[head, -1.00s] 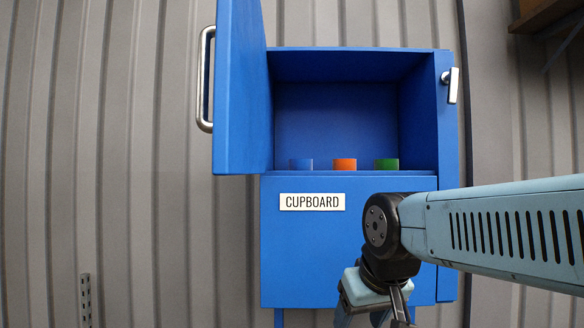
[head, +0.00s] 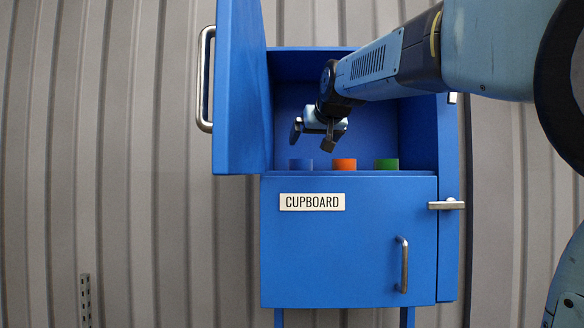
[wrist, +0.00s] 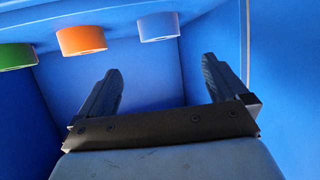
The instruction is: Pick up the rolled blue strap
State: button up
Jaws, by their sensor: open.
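The rolled blue strap (head: 301,164) stands at the left of a row of three rolls on the floor of the open upper compartment. In the wrist view the blue strap (wrist: 158,27) is beyond the fingertips, roughly in line with the space between them. My gripper (head: 313,137) is at the compartment's opening, above and slightly right of the blue strap in the head view. In the wrist view my gripper (wrist: 160,68) has its two dark fingers wide apart, with nothing between them. It is not touching the strap.
An orange roll (head: 344,165) stands right of the blue one, and a green roll (head: 386,165) further right. The blue cupboard (head: 350,245) has its upper door (head: 240,100) swung open at the left. Its lower door is closed, with a handle (head: 404,265).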

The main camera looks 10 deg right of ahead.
aim_at(300, 165)
jog(key=x, duration=1.2)
jog(key=shift+f, duration=0.15)
jog(key=shift+s, duration=0.1)
jog(key=c, duration=1.1)
